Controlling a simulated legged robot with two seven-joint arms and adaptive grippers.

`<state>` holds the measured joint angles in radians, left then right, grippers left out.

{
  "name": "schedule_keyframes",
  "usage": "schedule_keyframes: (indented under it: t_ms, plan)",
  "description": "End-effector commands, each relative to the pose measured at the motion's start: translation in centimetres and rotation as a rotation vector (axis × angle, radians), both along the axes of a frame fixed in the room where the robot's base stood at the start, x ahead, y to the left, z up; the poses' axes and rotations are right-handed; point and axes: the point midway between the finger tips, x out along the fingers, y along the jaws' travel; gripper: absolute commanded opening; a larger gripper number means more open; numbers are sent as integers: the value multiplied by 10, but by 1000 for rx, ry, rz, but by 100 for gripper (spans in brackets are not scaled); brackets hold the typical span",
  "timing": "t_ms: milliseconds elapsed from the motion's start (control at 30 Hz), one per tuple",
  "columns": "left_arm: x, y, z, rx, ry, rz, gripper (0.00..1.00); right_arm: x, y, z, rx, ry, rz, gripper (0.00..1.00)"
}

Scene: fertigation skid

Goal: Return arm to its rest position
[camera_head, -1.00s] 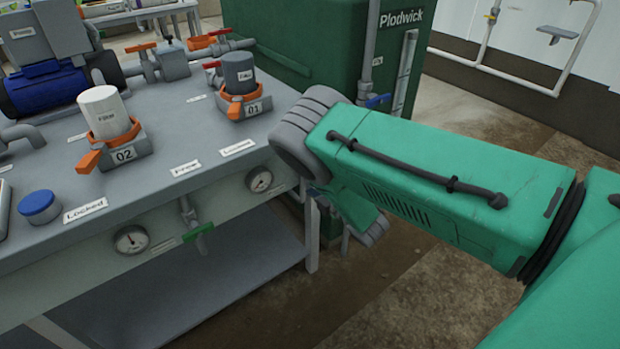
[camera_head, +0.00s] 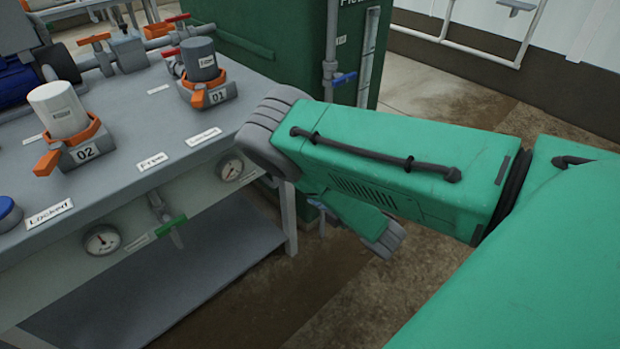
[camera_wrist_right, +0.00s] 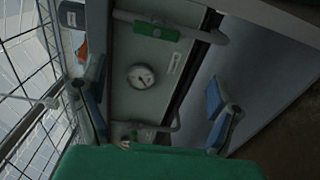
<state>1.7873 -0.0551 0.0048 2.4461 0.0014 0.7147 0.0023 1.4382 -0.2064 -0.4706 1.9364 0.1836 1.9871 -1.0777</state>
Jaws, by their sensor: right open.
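My green right arm comes in from the right in the head view and reaches left to the front edge of the grey bench (camera_head: 110,195). Its bent grey joint hangs beside the bench corner, and the gripper itself is hidden there. In the right wrist view my right gripper (camera_wrist_right: 157,92) shows two blue-grey fingers spread wide apart with nothing between them. Beyond them is the bench's front panel with a round gauge (camera_wrist_right: 141,77) and a green-handled valve (camera_wrist_right: 156,31). My left gripper is in neither view.
The bench carries a white filter (camera_head: 58,110) marked 02 and a grey filter (camera_head: 199,60) marked 01, both in orange-collared holders. A gauge (camera_head: 102,239) sits on its front panel. A dark green tank (camera_head: 262,32) stands behind. Concrete floor lies open under my arm.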

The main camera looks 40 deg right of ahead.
Motion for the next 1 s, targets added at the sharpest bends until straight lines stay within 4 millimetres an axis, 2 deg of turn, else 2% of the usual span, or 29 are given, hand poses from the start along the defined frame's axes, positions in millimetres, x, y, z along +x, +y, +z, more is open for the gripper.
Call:
schedule_keyframes:
  t_ms: [367, 467, 533, 567, 667, 767, 800, 900, 1000]
  plan:
    - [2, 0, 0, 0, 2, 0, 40, 0, -1, -1, 12, 13, -9, 83]
    - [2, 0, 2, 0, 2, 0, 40, -6, -7, -10, 95, 99, -70, 83]
    - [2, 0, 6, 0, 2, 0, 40, -18, -12, -23, 218, 220, -157, 83]
    - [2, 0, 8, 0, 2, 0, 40, -27, -13, -30, 285, 284, -206, 83]
    - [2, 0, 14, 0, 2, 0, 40, -68, -8, -57, 549, 526, -414, 83]
    - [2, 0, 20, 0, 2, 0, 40, -125, 14, -74, 804, 764, -647, 83]
    - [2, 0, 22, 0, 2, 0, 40, -149, 26, -77, 891, 851, -740, 83]
    - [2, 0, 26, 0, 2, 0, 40, -203, 56, -75, 1046, 1029, -947, 83]
    - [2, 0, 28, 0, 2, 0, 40, -240, 77, -67, 1125, 1145, -1097, 83]
